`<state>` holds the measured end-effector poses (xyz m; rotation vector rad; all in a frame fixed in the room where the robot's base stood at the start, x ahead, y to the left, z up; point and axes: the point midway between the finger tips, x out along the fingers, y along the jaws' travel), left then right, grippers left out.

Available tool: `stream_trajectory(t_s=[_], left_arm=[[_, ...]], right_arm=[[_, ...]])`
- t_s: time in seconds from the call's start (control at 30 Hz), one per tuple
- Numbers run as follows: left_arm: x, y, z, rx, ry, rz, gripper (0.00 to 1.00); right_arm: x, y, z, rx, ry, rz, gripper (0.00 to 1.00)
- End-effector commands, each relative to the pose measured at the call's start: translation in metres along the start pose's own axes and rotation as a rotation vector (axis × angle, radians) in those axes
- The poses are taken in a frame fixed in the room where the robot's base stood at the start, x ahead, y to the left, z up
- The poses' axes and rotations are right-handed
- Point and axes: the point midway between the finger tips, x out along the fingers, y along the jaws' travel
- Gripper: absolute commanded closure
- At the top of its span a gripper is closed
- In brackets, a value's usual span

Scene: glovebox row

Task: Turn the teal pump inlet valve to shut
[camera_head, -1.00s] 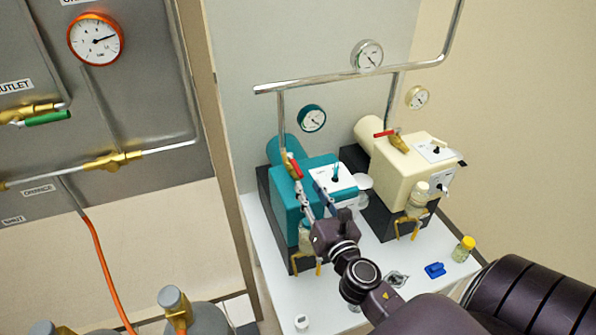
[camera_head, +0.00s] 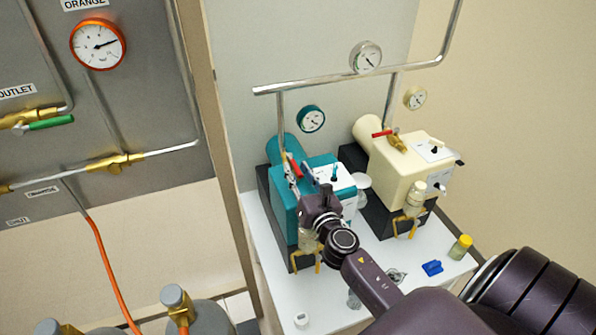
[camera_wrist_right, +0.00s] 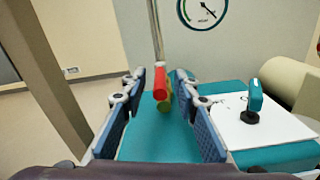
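The teal pump (camera_head: 287,215) stands at the left of the white table, with a white panel on top. Its inlet valve has a red handle (camera_head: 295,167) at the foot of the vertical pipe. In the right wrist view the red handle (camera_wrist_right: 159,83) points toward me, above a yellow-brown valve body (camera_wrist_right: 172,101). My right gripper (camera_head: 301,174) is above the pump, close to the handle. In the wrist view its blue-padded fingers (camera_wrist_right: 160,95) are apart, on either side of the handle, with gaps on both sides. My left gripper is not in view.
A black switch (camera_wrist_right: 251,116) with a teal lever is just right of the fingers. A cream pump (camera_head: 405,170) with its own red-handled valve stands to the right. A yellow-capped bottle (camera_head: 460,247) and a blue item (camera_head: 432,268) lie toward the table's front right.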

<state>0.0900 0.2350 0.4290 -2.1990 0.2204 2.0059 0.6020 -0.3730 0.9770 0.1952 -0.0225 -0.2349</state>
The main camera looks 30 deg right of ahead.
Motion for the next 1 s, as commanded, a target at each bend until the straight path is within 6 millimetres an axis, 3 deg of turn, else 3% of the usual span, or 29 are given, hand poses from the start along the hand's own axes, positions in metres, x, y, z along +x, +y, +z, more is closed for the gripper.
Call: stream_trajectory(t_s=[0.27,0.73,1.0], left_arm=[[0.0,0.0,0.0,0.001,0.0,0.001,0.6],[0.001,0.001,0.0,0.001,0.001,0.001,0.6],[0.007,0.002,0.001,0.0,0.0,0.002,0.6]], right_arm=[[0.0,0.0,0.0,0.0,0.0,0.0,1.0],[0.0,0.002,-0.001,0.002,-0.001,-0.007,1.0],[0.006,0.02,-0.005,0.007,-0.018,-0.088,1.0]])
